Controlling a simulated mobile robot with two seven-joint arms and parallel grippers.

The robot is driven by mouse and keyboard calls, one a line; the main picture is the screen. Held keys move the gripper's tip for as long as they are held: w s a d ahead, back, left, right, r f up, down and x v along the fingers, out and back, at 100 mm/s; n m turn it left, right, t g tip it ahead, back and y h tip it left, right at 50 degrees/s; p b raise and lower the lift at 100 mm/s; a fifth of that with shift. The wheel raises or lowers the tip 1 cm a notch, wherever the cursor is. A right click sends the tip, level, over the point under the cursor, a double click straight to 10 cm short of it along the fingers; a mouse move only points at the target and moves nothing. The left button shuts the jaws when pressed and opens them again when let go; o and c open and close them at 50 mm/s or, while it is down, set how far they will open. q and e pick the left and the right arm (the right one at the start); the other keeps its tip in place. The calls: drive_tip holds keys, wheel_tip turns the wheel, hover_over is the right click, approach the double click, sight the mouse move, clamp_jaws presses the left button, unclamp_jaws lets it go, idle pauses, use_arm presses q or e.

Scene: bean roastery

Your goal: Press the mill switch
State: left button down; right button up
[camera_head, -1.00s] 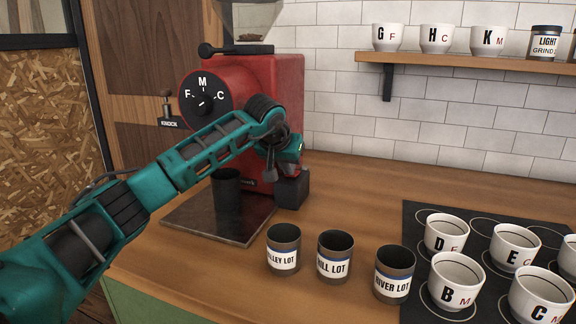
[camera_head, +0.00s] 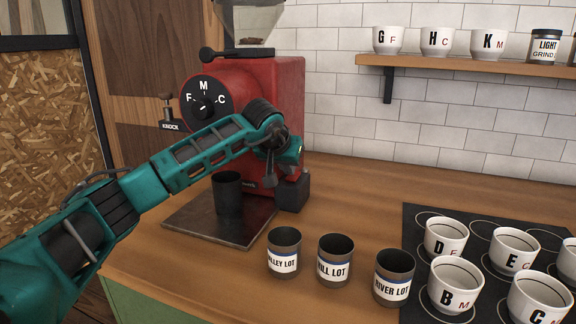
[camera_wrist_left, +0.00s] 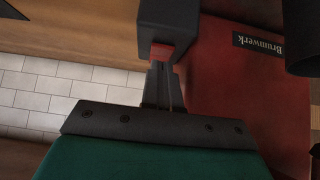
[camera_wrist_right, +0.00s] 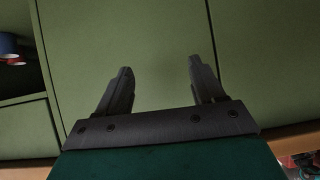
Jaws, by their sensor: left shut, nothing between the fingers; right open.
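The red mill (camera_head: 285,95) stands on the counter against the wall, its round dial marked F, M and C facing forward. Its switch box is a dark block (camera_head: 293,192) low at the mill's right side. In the left wrist view, the box (camera_wrist_left: 168,20) carries a red switch piece (camera_wrist_left: 160,53). My left gripper (camera_wrist_left: 157,66) is shut and empty, its fingertips right at the red piece; I cannot tell whether they touch. In the head view, my left wrist hides the red piece. My right gripper (camera_wrist_right: 159,68) is open and empty, facing green cabinet fronts.
A dark cup (camera_head: 228,195) stands on the metal tray (camera_head: 190,225) before the mill. Three labelled tins (camera_head: 335,262) stand near the counter's front. Lettered cups stand on a black mat (camera_head: 415,217) at right. The counter right of the mill is clear.

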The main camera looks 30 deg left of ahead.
use_arm(q)
drive_tip(key=r+p, duration=0.4)
drive_tip(key=shift+s+r, duration=0.3)
drive_tip(key=shift+r, duration=0.05)
drive_tip(key=s+f+v, duration=0.1)
drive_tip(key=v, duration=0.8)
drive_tip(key=shift+s+d, duration=0.25)
drive_tip(key=shift+s, duration=0.1)
use_arm(e)
drive_tip(key=shift+s+d+r, duration=0.2)
drive_tip(key=shift+d, duration=0.2)
drive_tip(key=shift+s+d+r, duration=0.15)
drive_tip(key=shift+s+d, duration=0.05)
drive_tip(key=shift+d, duration=0.2)
use_arm(q)
drive_tip(key=shift+f, duration=0.2)
